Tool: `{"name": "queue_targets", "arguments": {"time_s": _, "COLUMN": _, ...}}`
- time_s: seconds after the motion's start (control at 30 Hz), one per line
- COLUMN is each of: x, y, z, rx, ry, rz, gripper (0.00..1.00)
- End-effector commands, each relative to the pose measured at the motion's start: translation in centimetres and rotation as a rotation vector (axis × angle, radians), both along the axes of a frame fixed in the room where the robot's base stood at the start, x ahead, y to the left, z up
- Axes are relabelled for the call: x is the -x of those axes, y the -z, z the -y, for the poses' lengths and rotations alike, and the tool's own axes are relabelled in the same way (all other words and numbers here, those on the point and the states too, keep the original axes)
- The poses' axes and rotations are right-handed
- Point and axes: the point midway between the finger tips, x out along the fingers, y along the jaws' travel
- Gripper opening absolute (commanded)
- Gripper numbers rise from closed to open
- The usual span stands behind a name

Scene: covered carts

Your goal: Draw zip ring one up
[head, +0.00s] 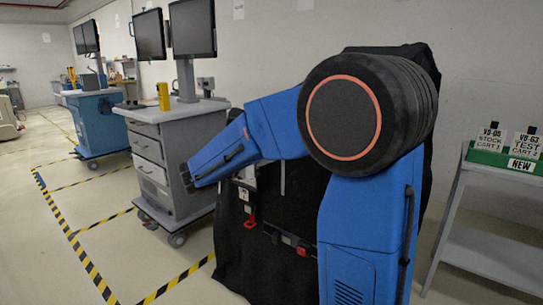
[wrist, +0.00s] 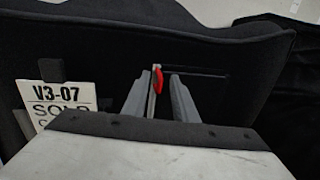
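A red zip ring (wrist: 157,78) hangs at the black cover (wrist: 110,50) in the wrist view, beside the left end of a thin dark slit. My gripper (wrist: 161,74) has its two grey fingers apart, with the ring showing between their tips. I cannot tell whether either finger touches it. In the head view my blue arm stands before the black-covered cart (head: 240,265), and my fingers are not clear there. Two red pulls show low on that cover, one at the left (head: 250,222) and one farther right (head: 302,250). I cannot tell which is ring one.
A white card (wrist: 50,98) reading V3-07 SOLD hangs left of my fingers. A grey cart (head: 150,150) with monitors stands left, a blue cart (head: 95,125) beyond it. A grey shelf (head: 490,260) with a green sign box (head: 485,157) stands right. Striped tape marks open floor at left.

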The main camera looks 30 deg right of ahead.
Motion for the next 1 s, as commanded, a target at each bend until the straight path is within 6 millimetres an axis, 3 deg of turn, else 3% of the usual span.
{"name": "queue_targets", "arguments": {"time_s": 0.17, "x": 0.0, "y": 0.0, "z": -0.1, "rx": 0.0, "ry": 0.0, "rz": 0.0, "gripper": 0.26}}
{"name": "queue_targets", "arguments": {"time_s": 0.37, "x": 0.2, "y": 0.0, "z": -1.9, "rx": -0.001, "ry": -0.002, "rz": 0.0, "gripper": 0.26}}
{"name": "queue_targets", "arguments": {"time_s": 1.0, "x": 1.8, "y": 0.0, "z": -12.6, "rx": 0.0, "ry": -0.004, "rz": 0.0, "gripper": 0.26}}
